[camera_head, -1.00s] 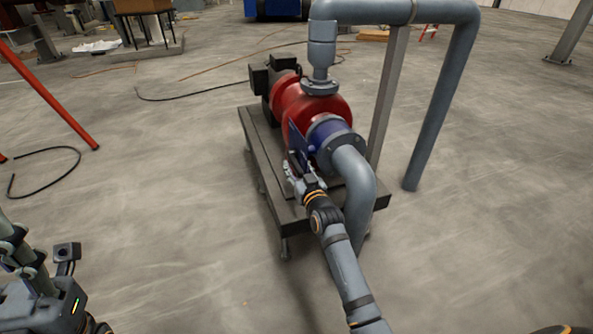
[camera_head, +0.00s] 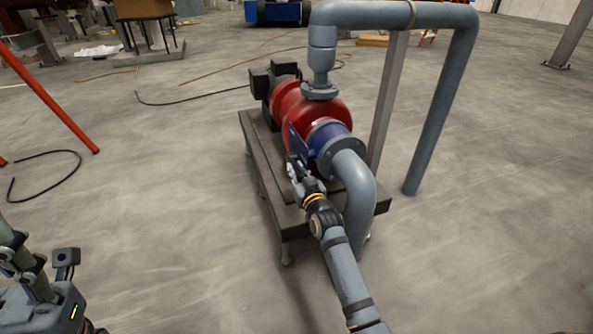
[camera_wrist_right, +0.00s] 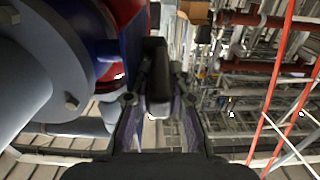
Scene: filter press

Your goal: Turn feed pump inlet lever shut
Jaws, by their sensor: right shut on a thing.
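The feed pump (camera_head: 308,108) is a red body with a blue end, on a dark frame. A blue lever (camera_head: 298,143) sits at its near left side, just above my right gripper (camera_head: 297,170). In the right wrist view a dark grip (camera_wrist_right: 157,80) stands between the two fingers of my right gripper (camera_wrist_right: 158,108), beside a blue part. The gripper is shut on this lever grip. The gripper partly hides the lever's lower end in the head view. My left gripper (camera_head: 14,250) is at the lower left, far from the pump, its fingers not clear.
A grey inlet pipe (camera_head: 357,190) bends down from the flange (camera_head: 330,140), close beside my right arm. Another pipe (camera_head: 440,100) rises over the pump, with a post (camera_head: 390,95) behind. The pump frame (camera_head: 262,170) has open floor to its left.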

